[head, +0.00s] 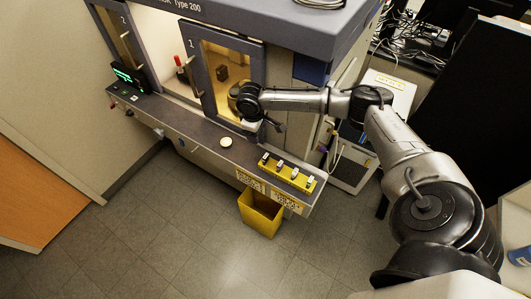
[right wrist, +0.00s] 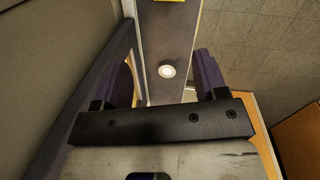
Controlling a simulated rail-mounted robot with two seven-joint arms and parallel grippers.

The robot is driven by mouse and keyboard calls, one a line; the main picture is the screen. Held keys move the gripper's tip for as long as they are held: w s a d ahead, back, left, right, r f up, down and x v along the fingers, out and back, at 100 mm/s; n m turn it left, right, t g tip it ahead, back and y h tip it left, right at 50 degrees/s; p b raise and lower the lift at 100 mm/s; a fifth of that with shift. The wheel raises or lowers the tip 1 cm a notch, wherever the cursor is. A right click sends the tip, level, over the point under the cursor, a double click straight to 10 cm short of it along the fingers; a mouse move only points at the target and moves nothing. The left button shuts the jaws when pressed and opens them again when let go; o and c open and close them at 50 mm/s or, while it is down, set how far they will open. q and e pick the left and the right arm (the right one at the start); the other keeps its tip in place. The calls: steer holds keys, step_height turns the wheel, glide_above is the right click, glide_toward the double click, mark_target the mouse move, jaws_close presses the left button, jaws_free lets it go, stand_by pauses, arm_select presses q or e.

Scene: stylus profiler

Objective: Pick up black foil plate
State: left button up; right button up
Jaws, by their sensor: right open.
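No plate that is clearly black shows in either view. A small pale round disc (head: 226,141) lies on the dark front ledge of the machine; it also shows in the right wrist view (right wrist: 168,71) as a white disc with a lighter centre. My right gripper (right wrist: 166,62) is open and empty. In the right wrist view its two purple fingers stand on either side of the disc, apart from it. In the head view my right arm's end is at the machine's window, above and to the right of the disc; its fingers are mostly hidden. My left gripper is not in view.
The ledge (head: 190,137) carries a yellow rack (head: 288,173) with several white-topped items at right and a small green-lit display (head: 124,75) at left. The framed window (head: 226,78) stands behind the ledge. The floor in front is clear.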

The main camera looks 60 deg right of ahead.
mark_target(266, 156)
steer(key=shift+m+g+y, duration=0.5)
steer(key=shift+m+y, duration=0.3)
steer(key=shift+m, duration=0.1)
steer(key=s+f, duration=0.1)
steer(key=f, duration=0.4)
steer(key=s+f, duration=0.1)
steer(key=f, duration=0.4)
steer(key=s+f, duration=0.1)
steer(key=f, duration=0.3)
steer(key=shift+d+f+p, duration=0.3)
steer(key=shift+d+f, duration=0.05)
steer(key=shift+f, duration=0.05)
steer(key=c, duration=1)
steer(key=shift+r, duration=0.1)
